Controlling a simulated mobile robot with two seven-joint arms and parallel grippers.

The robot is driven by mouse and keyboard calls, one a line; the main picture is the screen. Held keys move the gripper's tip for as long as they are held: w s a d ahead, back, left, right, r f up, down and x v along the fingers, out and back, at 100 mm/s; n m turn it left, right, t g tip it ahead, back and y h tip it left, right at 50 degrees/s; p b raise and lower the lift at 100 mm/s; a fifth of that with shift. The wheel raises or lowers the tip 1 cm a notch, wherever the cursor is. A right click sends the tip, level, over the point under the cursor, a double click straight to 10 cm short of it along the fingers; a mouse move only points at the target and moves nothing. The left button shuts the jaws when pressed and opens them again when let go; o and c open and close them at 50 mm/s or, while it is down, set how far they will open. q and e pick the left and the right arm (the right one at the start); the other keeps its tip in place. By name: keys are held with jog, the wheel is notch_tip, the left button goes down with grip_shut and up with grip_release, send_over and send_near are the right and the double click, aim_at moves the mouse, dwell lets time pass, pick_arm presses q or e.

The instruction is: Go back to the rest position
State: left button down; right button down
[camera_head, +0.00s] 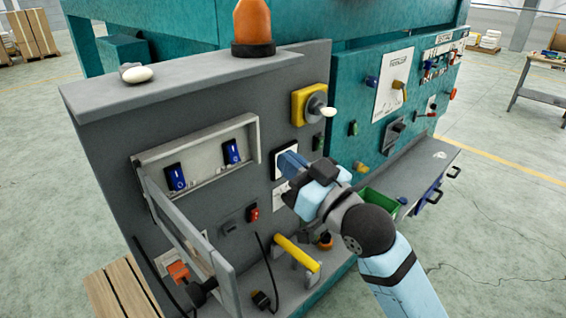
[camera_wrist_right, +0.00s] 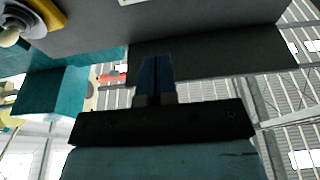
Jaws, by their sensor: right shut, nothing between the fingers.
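My right gripper (camera_head: 288,161) is in front of the grey control panel (camera_head: 215,115) in the head view. Its dark blue fingers are together and empty, pointing at a white-framed plate on the panel. I cannot tell whether they touch it. In the right wrist view the closed fingers (camera_wrist_right: 155,77) point up at a dark grey surface. My right arm comes in from the lower right. My left gripper is not in view.
An open-fronted box (camera_head: 196,153) holds two blue switches; its grey door (camera_head: 180,225) hangs open. A yellow rotary switch (camera_head: 311,104) is above my gripper. A yellow bar handle (camera_head: 297,252) and green bin (camera_head: 379,201) are below. Open floor lies at right.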

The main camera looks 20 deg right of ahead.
jog(key=shift+w, duration=0.15)
notch_tip(320, 180, down, 25)
jog(key=s+m+g+h, duration=0.1)
jog(key=s+g+h, duration=0.2)
jog(key=g, duration=0.1)
jog(key=s+f+g, duration=0.2)
jog(key=s+f, duration=0.5)
jog(key=f, duration=0.3)
jog(key=s+f+g, duration=0.2)
jog(key=s+f, duration=0.5)
jog(key=f, duration=0.3)
jog(key=shift+s+a+f+h, duration=0.15)
jog(key=shift+a+f+h, duration=0.15)
jog(key=shift+h, duration=0.1)
